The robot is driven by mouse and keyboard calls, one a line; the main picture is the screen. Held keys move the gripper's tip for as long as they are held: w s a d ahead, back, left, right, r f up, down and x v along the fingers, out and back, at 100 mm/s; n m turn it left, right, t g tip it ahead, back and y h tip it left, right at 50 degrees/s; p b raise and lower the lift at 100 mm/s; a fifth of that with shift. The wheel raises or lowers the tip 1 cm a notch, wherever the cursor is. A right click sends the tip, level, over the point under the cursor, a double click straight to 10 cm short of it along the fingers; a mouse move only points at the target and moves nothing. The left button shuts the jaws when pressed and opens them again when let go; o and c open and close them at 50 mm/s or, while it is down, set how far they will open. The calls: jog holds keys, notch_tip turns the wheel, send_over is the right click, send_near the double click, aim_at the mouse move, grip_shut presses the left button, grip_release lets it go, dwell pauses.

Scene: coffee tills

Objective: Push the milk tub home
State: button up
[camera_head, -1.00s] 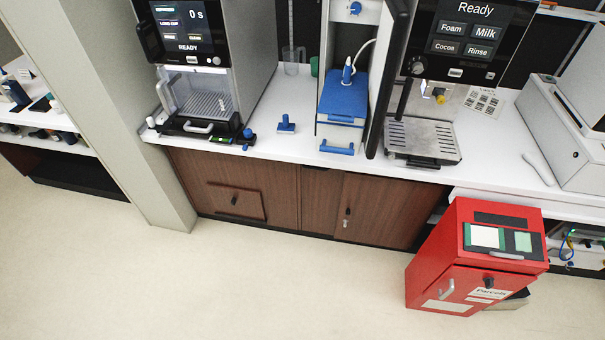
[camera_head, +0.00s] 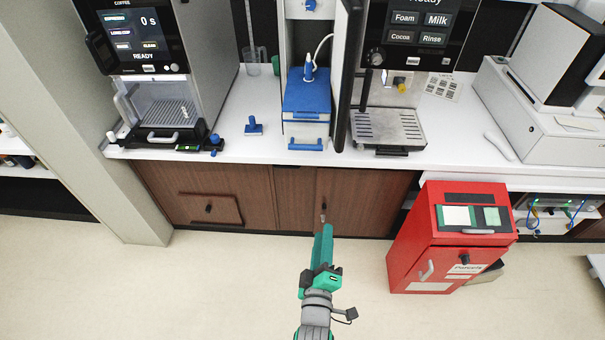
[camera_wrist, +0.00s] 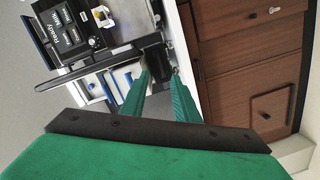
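The milk tub (camera_head: 307,97) is blue with a blue lid and sits in the narrow white milk unit between the two coffee machines. A blue handle (camera_head: 305,146) shows at the front of the unit, near the counter edge. The unit's dark door (camera_head: 347,75) stands open, edge-on at the tub's right. My green gripper (camera_head: 325,235) is low in front of the wooden cabinets, apart from the tub. In the wrist view its two fingers (camera_wrist: 160,85) are apart with nothing between them.
A coffee machine (camera_head: 135,45) stands left, and a milk-foam machine with a drip tray (camera_head: 388,128) right. A small blue-handled tamper (camera_head: 253,126) is on the white counter. A red parcel box (camera_head: 410,240) stands on the floor at right. The floor at left is clear.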

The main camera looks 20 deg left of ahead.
jog(key=w+a+r+n, duration=0.3)
jog(key=w+a+r, duration=0.2)
jog(key=w, duration=0.4)
jog(key=w+a+r+n+y, duration=0.1)
jog(key=w+a+r+n, duration=0.2)
jog(key=w, duration=0.6)
jog(key=shift+w+a+r+t, duration=0.3)
jog(key=shift+a+r, duration=0.9)
jog(key=shift+a, duration=0.45)
grip_shut()
